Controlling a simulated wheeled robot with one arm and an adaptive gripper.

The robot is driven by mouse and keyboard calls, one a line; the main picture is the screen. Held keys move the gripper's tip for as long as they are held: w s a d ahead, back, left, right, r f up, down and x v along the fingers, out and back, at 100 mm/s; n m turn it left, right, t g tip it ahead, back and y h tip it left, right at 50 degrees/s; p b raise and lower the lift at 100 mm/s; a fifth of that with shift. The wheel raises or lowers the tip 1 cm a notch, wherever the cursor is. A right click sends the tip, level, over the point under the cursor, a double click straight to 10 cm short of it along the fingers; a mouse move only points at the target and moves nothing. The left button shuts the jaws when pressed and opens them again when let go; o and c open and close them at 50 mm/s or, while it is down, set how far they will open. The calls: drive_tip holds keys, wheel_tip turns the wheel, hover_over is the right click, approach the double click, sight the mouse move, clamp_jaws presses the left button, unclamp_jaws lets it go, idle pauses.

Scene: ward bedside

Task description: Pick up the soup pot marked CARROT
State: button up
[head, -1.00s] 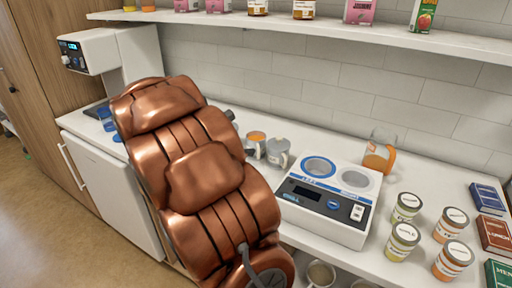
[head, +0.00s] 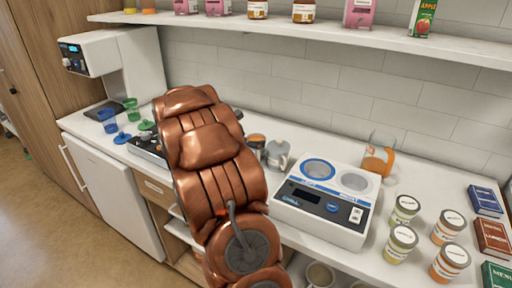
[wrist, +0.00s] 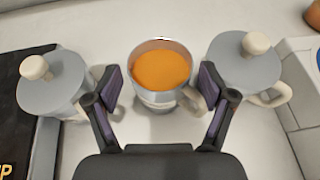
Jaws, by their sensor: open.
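An open grey pot of orange soup (wrist: 160,68) stands in the middle of the wrist view; I cannot read any marking on it. My gripper (wrist: 161,88) is open and empty, its fingers to the left and right of this pot in the picture. A lidded grey pot (wrist: 55,88) stands to the left and another lidded pot (wrist: 238,68) to the right, close to the right finger. In the head view the open pot (head: 256,141) and a lidded pot (head: 277,155) show beside my arm, which hides my gripper.

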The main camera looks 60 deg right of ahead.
drive_tip(key=shift+d+f, duration=0.2)
drive_tip(key=shift+d, duration=0.35)
drive_tip(key=c, duration=1.1)
